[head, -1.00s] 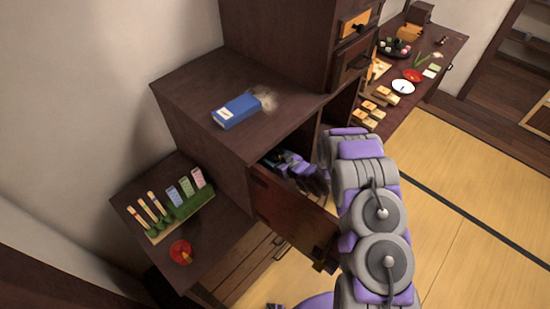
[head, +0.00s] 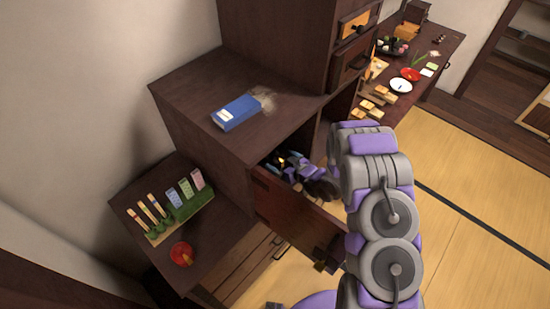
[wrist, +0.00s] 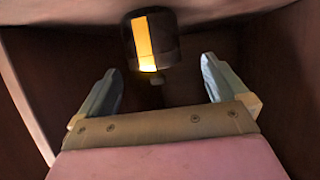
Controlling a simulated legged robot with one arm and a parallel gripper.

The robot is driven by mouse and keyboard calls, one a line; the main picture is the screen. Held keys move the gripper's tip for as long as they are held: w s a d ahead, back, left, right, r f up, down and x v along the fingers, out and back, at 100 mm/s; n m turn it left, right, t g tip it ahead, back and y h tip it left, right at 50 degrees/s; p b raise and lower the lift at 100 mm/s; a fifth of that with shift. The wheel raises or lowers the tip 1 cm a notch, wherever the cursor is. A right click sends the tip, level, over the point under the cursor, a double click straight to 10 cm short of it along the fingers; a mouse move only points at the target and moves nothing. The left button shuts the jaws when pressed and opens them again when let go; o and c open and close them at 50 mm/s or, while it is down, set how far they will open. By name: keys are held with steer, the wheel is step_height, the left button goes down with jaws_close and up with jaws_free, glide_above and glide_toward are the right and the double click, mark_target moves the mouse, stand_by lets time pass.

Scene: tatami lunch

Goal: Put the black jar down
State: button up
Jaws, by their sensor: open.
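The black jar (wrist: 172,42), dark with a yellow-orange band, is in the wrist view at the top middle, inside a dark wooden space. My gripper (wrist: 160,85) is open, with its two fingers apart on either side below the jar. The jar stands ahead of the fingertips and nothing is held between them. A small dark shape with a yellow spot shows by the fingers there, largely hidden by my gripper.
A blue box (head: 236,112) lies on the cabinet top (head: 190,85). A low side table holds a green rack (head: 190,205) with sticks and tags, and a red bowl (head: 181,254). A long table at the back right carries dishes. Tatami floor (head: 455,190) is clear at right.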

steer(key=v, duration=0.6)
steer(key=shift+w+d, duration=0.1)
steer(key=shift+d, duration=0.3)
steer(key=shift+s+d+r, duration=0.15)
steer(key=shift+s, duration=0.2)
steer(key=shift+a, duration=0.25)
steer(key=shift+d, duration=0.2)
